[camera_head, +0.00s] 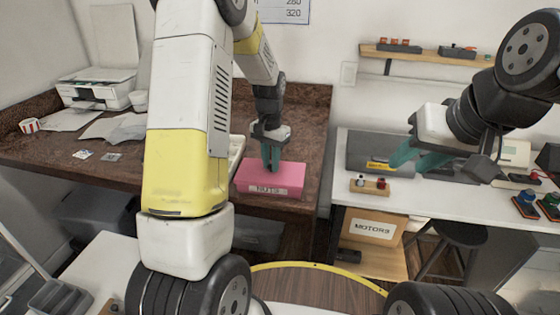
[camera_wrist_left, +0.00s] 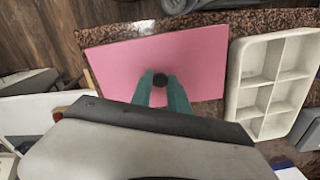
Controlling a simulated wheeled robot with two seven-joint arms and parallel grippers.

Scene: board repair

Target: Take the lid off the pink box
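The pink box (camera_head: 268,184) sits near the right front corner of the brown counter, with a pale label on its front. Its flat pink lid (camera_wrist_left: 120,68) fills the middle of the left wrist view and looks seated on the box. A small dark round knob (camera_wrist_left: 160,80) stands on the lid. In the head view the fingers hide the knob. My right gripper (camera_head: 418,156) is open and empty above the white bench.
A pale divided tray (camera_wrist_left: 272,85) lies right beside the box in the wrist view. The white bench (camera_head: 350,205) holds a grey case (camera_head: 372,160) and a small wooden block with parts (camera_head: 370,186). A printer (camera_head: 98,92) and papers are on the counter's left part.

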